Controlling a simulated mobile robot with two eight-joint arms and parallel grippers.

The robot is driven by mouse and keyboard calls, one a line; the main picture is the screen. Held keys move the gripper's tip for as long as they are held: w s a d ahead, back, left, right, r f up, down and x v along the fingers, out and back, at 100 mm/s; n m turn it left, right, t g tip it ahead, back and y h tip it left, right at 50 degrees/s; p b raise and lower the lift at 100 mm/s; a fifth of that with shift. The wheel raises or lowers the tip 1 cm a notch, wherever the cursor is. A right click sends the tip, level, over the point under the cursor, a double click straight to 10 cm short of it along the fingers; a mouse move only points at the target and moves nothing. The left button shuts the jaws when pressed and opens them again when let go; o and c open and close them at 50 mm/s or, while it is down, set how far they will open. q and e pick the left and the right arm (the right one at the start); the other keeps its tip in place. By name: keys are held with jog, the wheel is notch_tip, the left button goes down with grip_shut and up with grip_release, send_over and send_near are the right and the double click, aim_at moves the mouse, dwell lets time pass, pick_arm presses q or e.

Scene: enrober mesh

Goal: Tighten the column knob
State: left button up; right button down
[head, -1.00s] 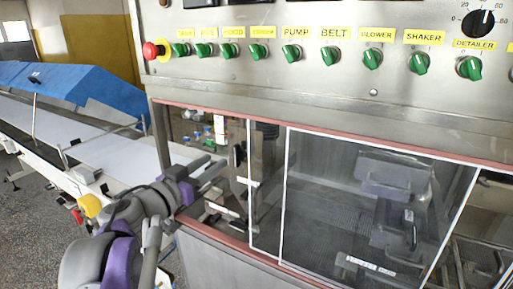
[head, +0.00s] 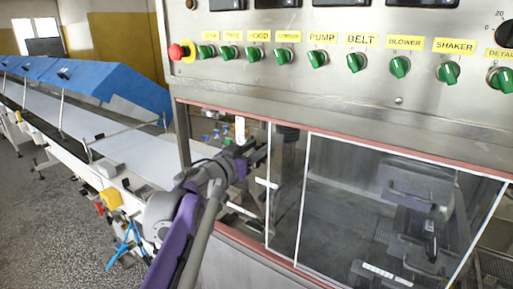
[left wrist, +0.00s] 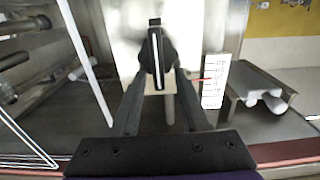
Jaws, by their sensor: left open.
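My left gripper (head: 254,158) reaches into the opening at the left end of the machine's clear-windowed housing. In the left wrist view my left gripper (left wrist: 156,85) is open, its two dark fingers pointing forward. A black column knob (left wrist: 155,48) with an upright lever-like grip shows straight ahead, between and just beyond the fingertips. I cannot tell whether the fingers touch it. A post below the knob is partly hidden by the fingers. A white scale (left wrist: 213,82) with a red pointer stands to the right of the knob. My right gripper is not in view.
The control panel (head: 330,85) with green switches and a red stop button (head: 178,52) is above the opening. White-edged clear windows (head: 370,200) close off the right side. A conveyor (head: 90,130) with blue covers runs off to the left.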

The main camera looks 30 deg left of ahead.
pick_arm(q)
grip_shut()
jog(key=shift+d+m, duration=0.1)
jog(key=shift+m, duration=0.3)
jog(key=shift+s+d+f+m+p, duration=0.1)
jog(key=shift+d+f+m+p, duration=0.35)
jog(key=shift+m, duration=2.4)
jog(key=shift+d+f+m+p, duration=0.3)
jog(key=shift+d+f+m, duration=0.2)
jog(key=shift+m, duration=2.4)
jog(key=shift+s+d+f+m+p, duration=0.1)
jog(key=shift+d+f+m+p, duration=0.4)
jog(key=shift+m, duration=2.35)
jog(key=shift+a, duration=0.1)
